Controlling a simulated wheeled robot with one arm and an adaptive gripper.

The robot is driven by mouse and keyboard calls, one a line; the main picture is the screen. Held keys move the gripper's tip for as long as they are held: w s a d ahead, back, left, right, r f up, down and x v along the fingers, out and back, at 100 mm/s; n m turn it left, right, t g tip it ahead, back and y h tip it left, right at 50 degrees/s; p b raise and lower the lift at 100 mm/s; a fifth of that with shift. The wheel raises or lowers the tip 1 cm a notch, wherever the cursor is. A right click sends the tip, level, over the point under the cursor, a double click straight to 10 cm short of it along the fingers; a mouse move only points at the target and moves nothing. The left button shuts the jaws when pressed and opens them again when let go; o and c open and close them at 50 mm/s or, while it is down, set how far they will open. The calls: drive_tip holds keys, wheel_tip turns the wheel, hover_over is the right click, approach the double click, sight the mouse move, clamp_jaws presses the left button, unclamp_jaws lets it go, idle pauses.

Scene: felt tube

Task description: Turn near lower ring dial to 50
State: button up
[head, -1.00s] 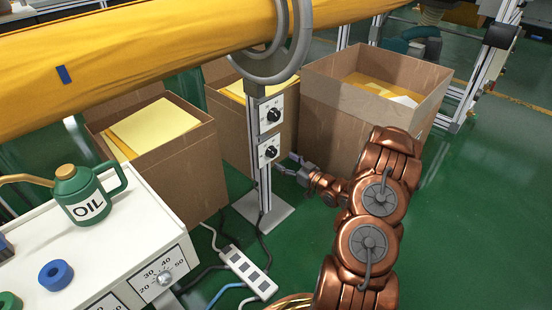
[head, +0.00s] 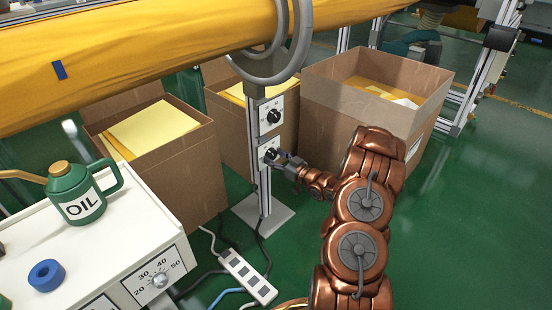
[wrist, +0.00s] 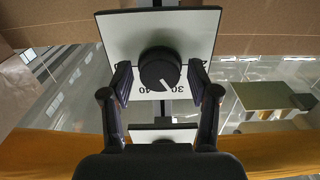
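The lower ring dial is a black knob on a white plate (head: 269,154), low on the grey post under the ring. In the wrist view the black knob (wrist: 160,69) fills the middle, with a white pointer mark slanting down and right. Upside-down numerals, apparently 30 and 40, show below it; the pointer is nearer the 30. My gripper (wrist: 160,84) is open, one finger on each side of the knob with small gaps. In the head view my gripper (head: 281,157) is at the lower dial and partly hides it.
A similar upper dial (head: 274,116) is just above on the post. The grey ring (head: 266,67) surrounds the yellow tube (head: 120,62). Cardboard boxes (head: 178,168) stand behind and beside the post. A power strip (head: 247,276) lies on the floor; a white console (head: 120,245) is at left.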

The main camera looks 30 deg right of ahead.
drive_tip(key=c, duration=0.9)
drive_tip(key=shift+r+p, duration=0.1)
drive_tip(key=shift+p, duration=0.5)
